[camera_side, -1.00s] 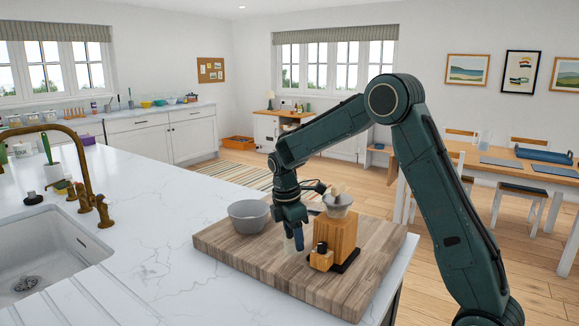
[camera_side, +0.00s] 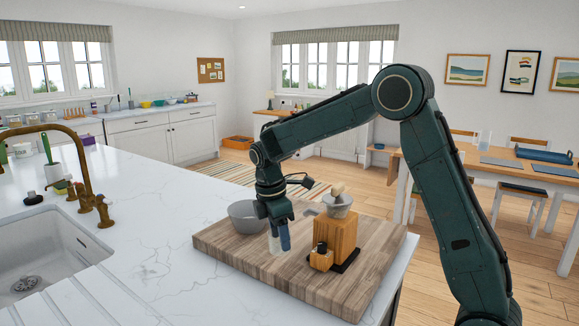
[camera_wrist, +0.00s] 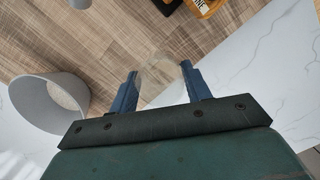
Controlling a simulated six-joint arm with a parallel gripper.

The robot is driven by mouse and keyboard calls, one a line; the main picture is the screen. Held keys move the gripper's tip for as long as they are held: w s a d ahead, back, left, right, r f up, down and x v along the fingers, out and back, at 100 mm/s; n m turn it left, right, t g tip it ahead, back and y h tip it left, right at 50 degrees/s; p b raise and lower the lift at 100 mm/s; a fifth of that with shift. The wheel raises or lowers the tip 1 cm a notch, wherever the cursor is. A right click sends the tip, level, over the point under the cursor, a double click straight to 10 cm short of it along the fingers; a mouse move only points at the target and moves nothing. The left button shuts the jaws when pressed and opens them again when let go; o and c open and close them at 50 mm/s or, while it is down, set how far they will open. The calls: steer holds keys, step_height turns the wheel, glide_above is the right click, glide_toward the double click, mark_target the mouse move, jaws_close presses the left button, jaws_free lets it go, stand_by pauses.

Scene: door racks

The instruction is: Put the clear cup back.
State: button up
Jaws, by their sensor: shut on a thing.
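The clear cup (camera_wrist: 160,73) sits between the two blue fingers of my gripper (camera_wrist: 162,88) in the wrist view, and my gripper is shut on it. In the side view my gripper (camera_side: 280,243) hangs pointing down over the wooden board (camera_side: 225,252), between the grey bowl and the wooden machine. The cup shows there only as a pale, see-through patch (camera_side: 274,246) by the fingertips. I cannot tell whether its bottom touches the board.
The grey bowl (camera_side: 243,217) stands left of my gripper, close by; it also shows in the wrist view (camera_wrist: 45,103). The board's front is bare. A sink (camera_side: 45,262) lies far left.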

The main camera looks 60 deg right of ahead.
steer(key=a, duration=1.2)
steer(key=shift+d, duration=0.1)
steer(key=w+d+r+m, duration=0.1)
steer(key=d+r, duration=0.1)
steer(key=d, duration=1.4)
steer(key=w+d+r+m, duration=0.1)
steer(key=w+d+r, duration=0.1)
steer(key=d, duration=1.4)
steer(key=shift+w+r+m, duration=0.15)
steer(key=shift+r+m, duration=0.15)
steer(key=shift+r, duration=0.1)
steer(key=shift+d+f, duration=0.1)
steer(key=shift+f, duration=3.9)
